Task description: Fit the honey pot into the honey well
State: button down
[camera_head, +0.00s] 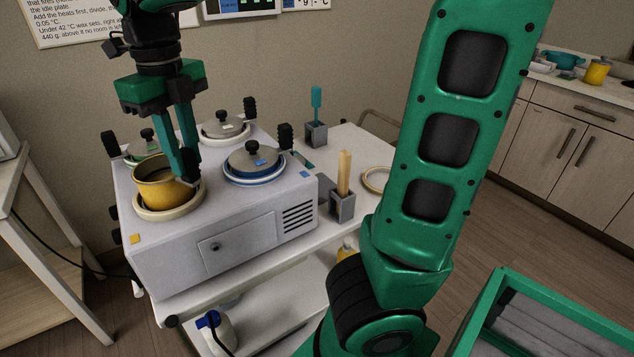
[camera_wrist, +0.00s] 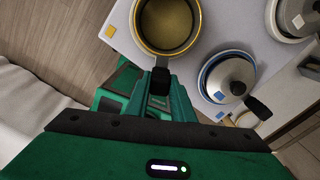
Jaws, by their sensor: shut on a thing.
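The honey pot (camera_head: 160,186) is yellow, open and without a lid. It stands over the cream ring of the honey well (camera_head: 142,213) at the front left corner of the white wax warmer (camera_head: 225,247). Much of its yellow wall shows above the ring, higher than the other pots. I cannot tell whether its bottom is inside the well. My gripper (camera_head: 188,172) points down and is shut on the pot's dark handle, at the pot's right side. In the wrist view the pot (camera_wrist: 168,22) shows amber contents, with the handle between my fingers (camera_wrist: 160,86).
A blue-rimmed lidded pot (camera_head: 252,163) sits close to the right of my gripper. A grey-lidded pot (camera_head: 222,127) and a green-rimmed pot (camera_head: 143,146) stand behind. Right of the warmer are holders with a teal tool (camera_head: 316,105) and a wooden spatula (camera_head: 344,173), and a loose ring (camera_head: 375,179).

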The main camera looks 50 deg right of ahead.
aim_at(190, 174)
jog(key=shift+f, duration=2.25)
dwell(0.6)
jog(key=c, duration=1.5)
grip_release()
jog(key=shift+o, duration=0.2)
jog(key=shift+r, duration=3.95)
jog(key=shift+r, duration=0.1)
jog(key=shift+r, duration=3.4)
